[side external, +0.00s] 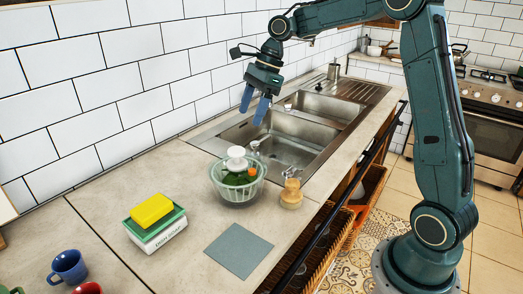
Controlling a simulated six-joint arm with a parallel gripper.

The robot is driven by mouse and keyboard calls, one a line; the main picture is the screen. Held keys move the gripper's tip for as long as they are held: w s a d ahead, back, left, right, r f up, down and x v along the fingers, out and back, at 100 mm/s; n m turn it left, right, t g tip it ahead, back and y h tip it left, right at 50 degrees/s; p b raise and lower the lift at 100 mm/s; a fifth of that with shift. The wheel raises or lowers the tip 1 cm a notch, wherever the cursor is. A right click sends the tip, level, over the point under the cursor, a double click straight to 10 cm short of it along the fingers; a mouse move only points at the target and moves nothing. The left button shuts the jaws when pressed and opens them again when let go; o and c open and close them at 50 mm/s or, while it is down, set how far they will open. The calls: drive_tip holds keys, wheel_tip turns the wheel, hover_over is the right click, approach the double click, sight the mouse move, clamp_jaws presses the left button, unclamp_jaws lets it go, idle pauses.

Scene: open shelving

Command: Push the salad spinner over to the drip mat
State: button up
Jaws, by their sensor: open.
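The salad spinner (237,182) is a clear bowl with green contents and a white knob on top. It stands upright on the counter at the near edge of the sink. The drip mat (239,250) is a flat grey-blue square on the counter, in front of the spinner and apart from it. Bare counter lies between them. My gripper (255,105) hangs above the sink's back edge with its blue fingers pointing down. It is open and empty, above and behind the spinner, touching nothing that I can see.
A small jar (291,192) stands close to the spinner's right. A yellow sponge (152,209) lies on a green and white box (156,232) to the left. A blue mug (68,266) and a red mug (88,288) are at front left. The sink (290,150) is behind.

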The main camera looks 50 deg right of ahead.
sight(237, 149)
drive_tip(key=x, duration=1.2)
drive_tip(key=shift+w+a+f, duration=0.1)
drive_tip(key=shift+a+f, duration=0.05)
drive_tip(key=shift+f, duration=0.2)
clamp_jaws()
